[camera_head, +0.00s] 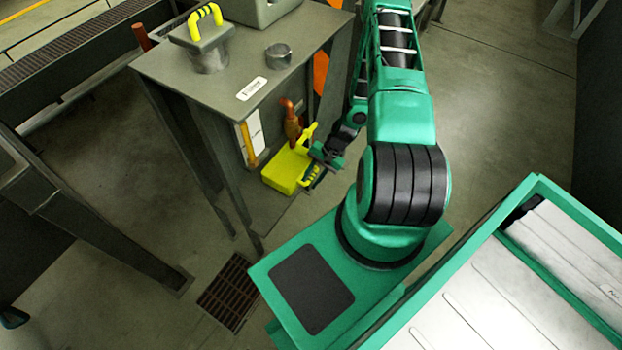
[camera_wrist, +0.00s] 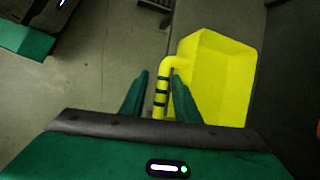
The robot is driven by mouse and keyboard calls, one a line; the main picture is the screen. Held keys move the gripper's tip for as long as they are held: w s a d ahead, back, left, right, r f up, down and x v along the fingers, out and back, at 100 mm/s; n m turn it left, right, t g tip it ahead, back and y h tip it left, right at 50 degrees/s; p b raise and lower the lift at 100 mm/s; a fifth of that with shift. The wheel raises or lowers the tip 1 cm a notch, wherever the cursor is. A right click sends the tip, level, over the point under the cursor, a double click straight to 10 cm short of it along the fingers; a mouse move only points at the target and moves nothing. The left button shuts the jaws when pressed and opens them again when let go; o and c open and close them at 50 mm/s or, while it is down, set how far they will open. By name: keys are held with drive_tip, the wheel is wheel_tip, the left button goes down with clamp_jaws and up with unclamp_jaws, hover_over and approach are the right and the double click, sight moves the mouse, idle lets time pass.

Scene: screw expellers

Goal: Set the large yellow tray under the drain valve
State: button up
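The large yellow tray (camera_head: 287,170) is in front of the grey tank, directly below the orange-brown drain valve (camera_head: 291,124) in the head view. I cannot tell exactly what it rests on. A slim yellow part shows just right of the valve. In the wrist view the tray (camera_wrist: 222,82) is at the upper right, its banded yellow handle (camera_wrist: 160,98) facing me. My gripper (camera_wrist: 160,75) has its fingers on either side of this handle. Floor shows between the left finger and the handle, so it looks open. In the head view my gripper (camera_head: 325,158) is at the tray's right side.
The grey tank (camera_head: 235,60) stands on legs and carries a yellow-handled lid (camera_head: 208,50) and a round cap (camera_head: 278,54). A floor grate (camera_head: 229,291) lies in front. A dark metal frame (camera_head: 85,225) stands at left. Open floor lies to the right.

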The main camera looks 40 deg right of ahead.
drive_tip(key=shift+d+r, duration=0.1)
drive_tip(key=v, duration=1.1)
drive_tip(key=shift+r, duration=0.4)
drive_tip(key=shift+s+d, duration=0.1)
